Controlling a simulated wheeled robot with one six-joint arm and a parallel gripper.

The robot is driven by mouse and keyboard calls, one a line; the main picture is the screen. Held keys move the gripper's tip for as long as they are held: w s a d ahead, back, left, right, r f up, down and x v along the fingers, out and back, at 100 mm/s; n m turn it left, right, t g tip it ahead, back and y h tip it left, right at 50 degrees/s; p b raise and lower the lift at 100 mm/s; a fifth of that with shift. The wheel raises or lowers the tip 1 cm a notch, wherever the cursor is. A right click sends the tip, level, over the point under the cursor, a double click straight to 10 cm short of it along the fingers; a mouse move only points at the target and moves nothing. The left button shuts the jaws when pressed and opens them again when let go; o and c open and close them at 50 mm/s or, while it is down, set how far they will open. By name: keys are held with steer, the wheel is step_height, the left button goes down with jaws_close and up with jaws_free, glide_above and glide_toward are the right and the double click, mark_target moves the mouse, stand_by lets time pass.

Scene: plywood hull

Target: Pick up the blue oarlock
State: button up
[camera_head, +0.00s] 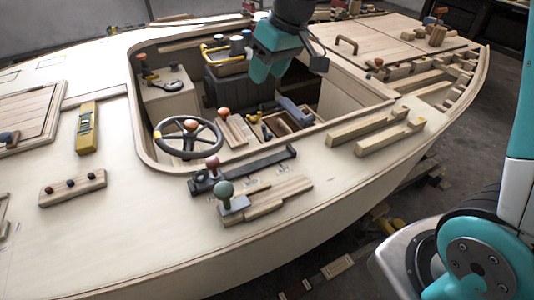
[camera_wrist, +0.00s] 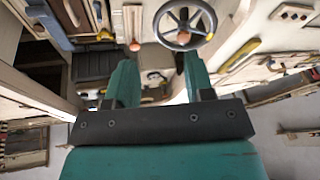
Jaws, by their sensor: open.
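A slate-blue curved piece (camera_head: 294,111), which looks like the blue oarlock, lies in the cockpit near its front rim, beside a wooden box. In the wrist view a blue piece (camera_wrist: 48,24) shows at the upper left, outside the span of my fingers; it seems to be the same one. My gripper (camera_head: 268,72) has teal fingers and hangs over the back part of the cockpit, above and behind the blue piece. In the wrist view my gripper (camera_wrist: 160,66) is open, with nothing between its fingers.
A steering wheel (camera_head: 188,138) and an orange-knobbed lever (camera_head: 223,113) stand left of the blue piece. A dark bin (camera_head: 238,88) with a yellow-handled tray (camera_head: 228,66) is behind it. Wooden blocks (camera_head: 367,130) lie on the deck to the right. The cockpit rim surrounds the area.

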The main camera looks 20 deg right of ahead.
steer(key=m+t+h+b, duration=0.1)
steer(key=h+b, duration=0.1)
steer(key=b, duration=0.5)
glide_toward(264, 125)
steer(key=shift+t, duration=0.3)
steer(key=x, duration=0.1)
steer(key=b+x, duration=0.1)
steer(key=x, duration=0.2)
steer(key=shift+s+d+f, duration=0.1)
steer(key=shift+s+f, duration=0.05)
steer(key=shift+f, duration=0.25)
steer(key=shift+b+x, duration=0.6)
steer(key=shift+x, duration=2.6)
steer(key=shift+r, duration=0.1)
jaws_close()
